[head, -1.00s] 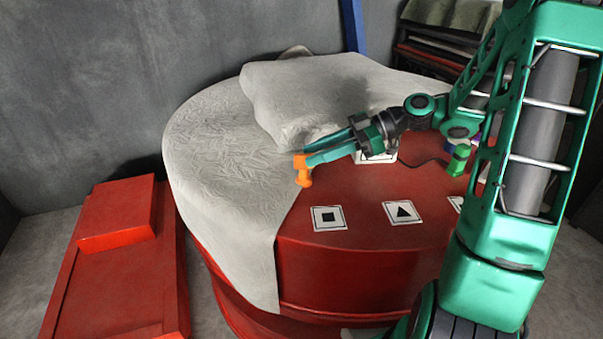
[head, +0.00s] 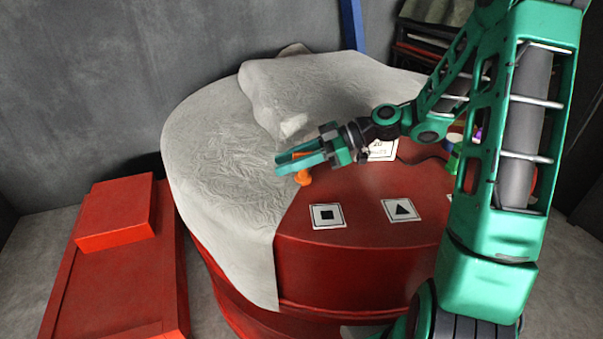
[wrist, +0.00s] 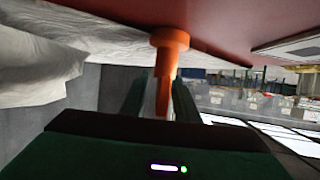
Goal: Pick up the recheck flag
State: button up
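The orange piece (head: 303,178), apparently the recheck flag, stands on the red drum top beside the edge of the white cloth. In the wrist view the orange piece (wrist: 168,60) has a wider end at the red surface and a narrower stem between my fingers. My gripper (head: 284,164) reaches in from the right, its two green fingers spread on either side of the stem. In the wrist view my gripper (wrist: 160,100) shows dark fingers left and right of the stem. Whether either finger touches it is hard to tell.
The white cloth (head: 215,150) covers the drum's left and back, with a raised heap behind my gripper. Cards with a square (head: 328,216) and a triangle (head: 402,210) lie on the red drum top (head: 360,192). A green item (head: 452,162) stands right. A red box (head: 115,212) is far left.

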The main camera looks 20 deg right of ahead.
grip_shut()
